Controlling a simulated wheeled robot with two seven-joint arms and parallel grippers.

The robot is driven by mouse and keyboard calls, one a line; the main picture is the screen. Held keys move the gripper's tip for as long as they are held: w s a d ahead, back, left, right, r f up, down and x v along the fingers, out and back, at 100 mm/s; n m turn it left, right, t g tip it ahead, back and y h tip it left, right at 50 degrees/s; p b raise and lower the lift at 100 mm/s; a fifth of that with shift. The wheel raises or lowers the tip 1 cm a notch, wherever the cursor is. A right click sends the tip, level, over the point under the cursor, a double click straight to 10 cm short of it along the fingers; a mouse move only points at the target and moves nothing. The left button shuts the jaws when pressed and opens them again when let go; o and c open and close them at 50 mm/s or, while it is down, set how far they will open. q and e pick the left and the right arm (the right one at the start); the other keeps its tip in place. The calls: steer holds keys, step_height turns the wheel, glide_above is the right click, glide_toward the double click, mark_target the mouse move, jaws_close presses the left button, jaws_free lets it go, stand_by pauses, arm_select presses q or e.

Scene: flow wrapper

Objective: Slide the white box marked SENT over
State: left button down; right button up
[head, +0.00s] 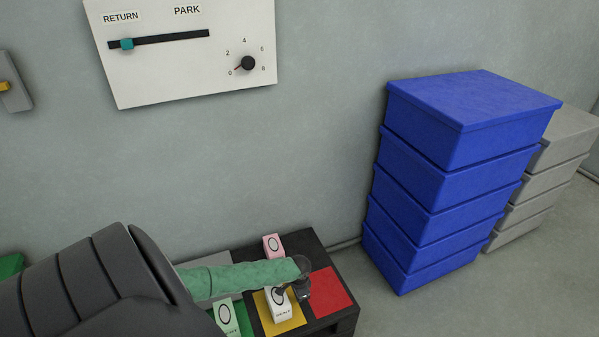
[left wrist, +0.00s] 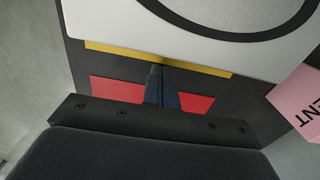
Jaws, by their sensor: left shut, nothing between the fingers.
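The white box marked SENT (head: 284,313) stands on the yellow patch (head: 296,324) of a dark board, with a black ring on its top. My left gripper (head: 283,291) is shut and empty, and in the head view it overlaps the box's upper part. In the left wrist view the white box (left wrist: 190,22) fills the top edge. The closed fingertips (left wrist: 158,68) point at its near edge from the red patch side, over the yellow strip; I cannot tell whether they touch. My right gripper is not in view.
A pink box (head: 272,245) stands behind the white one, and a green box (head: 226,317) stands to its left. The red patch (head: 332,291) on the right is bare. Blue stacked bins (head: 440,190) stand right of the board. A wall panel (head: 180,65) hangs above.

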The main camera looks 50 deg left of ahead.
arm_select(q)
step_height(320, 180, up, 10)
stand_by(0.5)
